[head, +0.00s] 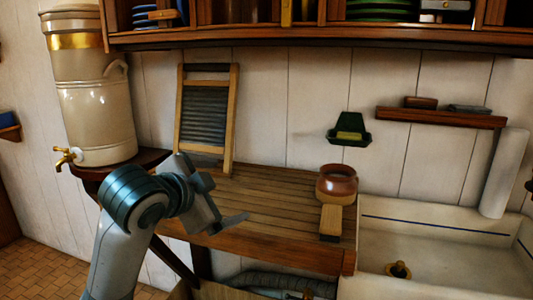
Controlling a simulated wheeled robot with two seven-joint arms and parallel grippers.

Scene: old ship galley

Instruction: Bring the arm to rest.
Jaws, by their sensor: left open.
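My left arm comes up from the bottom left in the head view. Its gripper (222,205) is open, with nothing seen between its fingers. It hangs in front of the left part of the wooden slatted counter (270,200); I cannot tell how far above the boards it is. My right gripper is not in view.
A washboard (205,110) leans on the wall behind my left gripper. A stoneware crock (95,110) with a brass tap (64,157) stands left. A copper-brown pot (337,183) and wooden block (331,221) are at the counter's right, beside a white sink (440,262). Shelves hang above.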

